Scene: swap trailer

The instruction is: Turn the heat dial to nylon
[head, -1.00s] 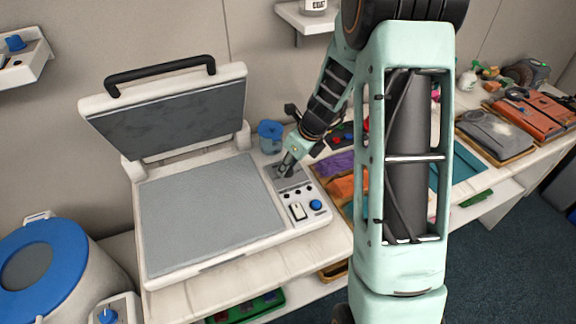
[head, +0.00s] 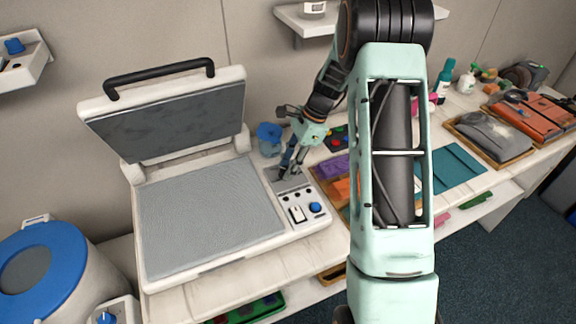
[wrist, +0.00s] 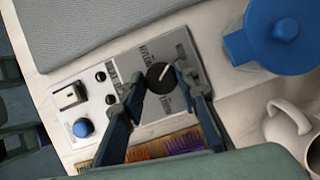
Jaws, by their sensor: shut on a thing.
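The heat dial (wrist: 157,82) is a round black knob with a white pointer line on a grey labelled plate of the press's control panel. In the wrist view its pointer slants to the upper right. The word nylon seems to stand on the plate (wrist: 150,55) above left of the dial, but the print is small. My gripper (wrist: 160,76) has one finger on each side of the dial and is shut on it. In the head view my gripper (head: 284,174) reaches down to the panel and hides the dial. The heat press (head: 205,215) stands with its lid raised.
A white switch (wrist: 68,95), a blue knob (wrist: 83,128) and small black buttons share the panel. A blue-lidded container (head: 269,134) stands just behind it, and a light mug (wrist: 286,125) is near. Folded cloths on trays (head: 488,150) lie to the right.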

